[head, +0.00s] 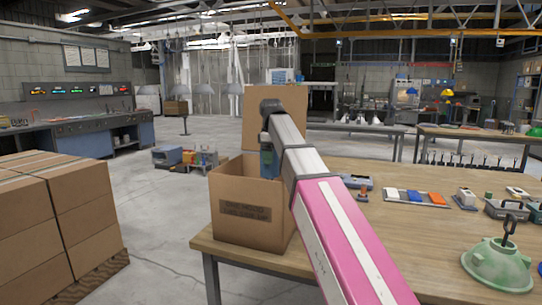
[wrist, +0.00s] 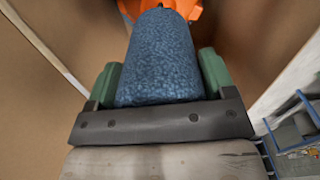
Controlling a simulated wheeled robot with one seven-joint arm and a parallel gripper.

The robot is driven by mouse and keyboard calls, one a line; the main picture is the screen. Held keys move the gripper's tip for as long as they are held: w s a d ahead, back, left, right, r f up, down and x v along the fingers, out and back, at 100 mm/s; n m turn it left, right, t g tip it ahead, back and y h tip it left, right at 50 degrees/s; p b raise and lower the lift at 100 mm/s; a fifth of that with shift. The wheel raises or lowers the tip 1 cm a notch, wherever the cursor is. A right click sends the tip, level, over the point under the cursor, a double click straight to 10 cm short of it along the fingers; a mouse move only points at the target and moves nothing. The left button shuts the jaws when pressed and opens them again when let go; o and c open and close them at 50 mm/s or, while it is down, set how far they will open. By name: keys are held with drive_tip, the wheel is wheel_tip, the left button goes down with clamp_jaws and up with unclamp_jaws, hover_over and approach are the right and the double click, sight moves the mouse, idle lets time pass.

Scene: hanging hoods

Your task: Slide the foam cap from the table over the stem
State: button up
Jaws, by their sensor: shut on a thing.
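A blue speckled foam cap (wrist: 158,50) fills the middle of the wrist view, lying between the green fingers of my gripper (wrist: 160,78), which is shut on it. In the head view my gripper (head: 268,160) is at the mouth of an open cardboard box (head: 245,205), mostly hidden by my arm and the box wall. An orange thing (wrist: 190,8) shows just beyond the cap in the wrist view; its shape is mostly hidden. A pale green hood (head: 497,266) with a dark upright stem (head: 508,231) stands at the table's right. I cannot tell which stem belongs to the task.
The wooden table (head: 420,235) holds the box at its left corner. A tray of coloured blocks (head: 415,198), a grey bin (head: 506,210) and small parts lie behind the clear middle. Stacked cartons (head: 35,225) stand on the floor at left.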

sight(271, 175)
drive_tip(key=shift+f, duration=1.15)
drive_tip(key=shift+f, duration=0.15)
drive_tip(key=shift+f, duration=1.6)
drive_tip(key=shift+f, duration=0.2)
drive_tip(key=shift+f, duration=1)
drive_tip(key=o, duration=0.6)
drive_tip(key=shift+r, duration=0.15)
